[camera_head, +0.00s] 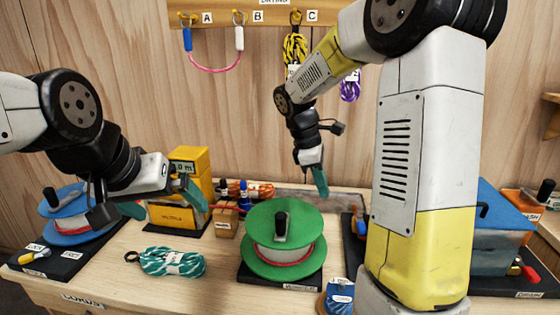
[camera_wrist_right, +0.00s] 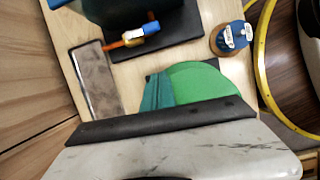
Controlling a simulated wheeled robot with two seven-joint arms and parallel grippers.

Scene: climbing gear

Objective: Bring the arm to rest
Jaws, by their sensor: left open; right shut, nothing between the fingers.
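My left gripper (camera_head: 160,200) is open and empty at the left, its teal fingers spread above the table between the blue spool (camera_head: 75,238) and the yellow meter (camera_head: 180,212). My right arm comes in from the right and bends down over the back of the table. My right gripper (camera_head: 318,182) is shut and empty, pointing down above and behind the green spool (camera_head: 283,218). In the right wrist view its teal fingertips (camera_wrist_right: 157,92) show in front of the green spool's disc (camera_wrist_right: 205,84).
A teal rope bundle (camera_head: 172,262) lies on the table (camera_head: 215,285). A rail (camera_head: 330,12) with labelled hooks holds a pink sling (camera_head: 212,70) and a yellow-black rope (camera_head: 294,48). A blue-topped box (camera_head: 495,255) stands at right, partly behind my arm.

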